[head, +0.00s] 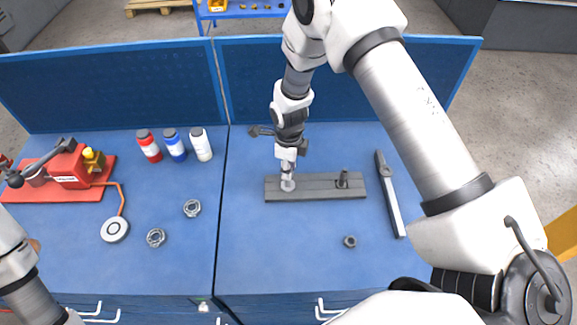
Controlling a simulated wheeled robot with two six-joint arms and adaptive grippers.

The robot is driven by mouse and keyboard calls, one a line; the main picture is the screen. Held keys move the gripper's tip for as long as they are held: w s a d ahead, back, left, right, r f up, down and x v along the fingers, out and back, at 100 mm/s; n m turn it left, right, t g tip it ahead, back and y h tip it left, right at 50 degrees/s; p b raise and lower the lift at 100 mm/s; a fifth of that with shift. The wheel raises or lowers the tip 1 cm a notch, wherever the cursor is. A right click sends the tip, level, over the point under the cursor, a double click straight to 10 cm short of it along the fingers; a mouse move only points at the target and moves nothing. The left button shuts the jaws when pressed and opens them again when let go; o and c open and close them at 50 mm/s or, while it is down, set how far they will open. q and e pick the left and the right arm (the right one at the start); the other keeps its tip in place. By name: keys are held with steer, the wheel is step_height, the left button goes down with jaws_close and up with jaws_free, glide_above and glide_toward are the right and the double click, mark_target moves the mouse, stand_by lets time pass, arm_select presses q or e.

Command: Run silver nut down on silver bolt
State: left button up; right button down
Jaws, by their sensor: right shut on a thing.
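My right gripper (287,165) points down over the left end of a dark grey plate (315,190). It is shut on the silver nut (288,184), which sits low between the fingertips, close to the plate. The silver bolt is mostly hidden by the fingers and nut, so how far the nut is down the thread cannot be told. A dark bolt (342,179) stands upright at the plate's right end. A dark nut (350,241) lies on the bench in front of it. My left gripper is not in view; only part of that arm shows at the lower left.
A long grey bar tool (390,195) lies right of the plate. Two grey ring-shaped parts (192,208) (156,237) and a round gauge (115,229) lie on the left bench. Several bottles (175,146) stand behind. A red pump (68,172) stands far left. Blue panels (110,85) close the back.

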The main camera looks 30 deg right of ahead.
steer(key=c, duration=1.1)
jaws_free()
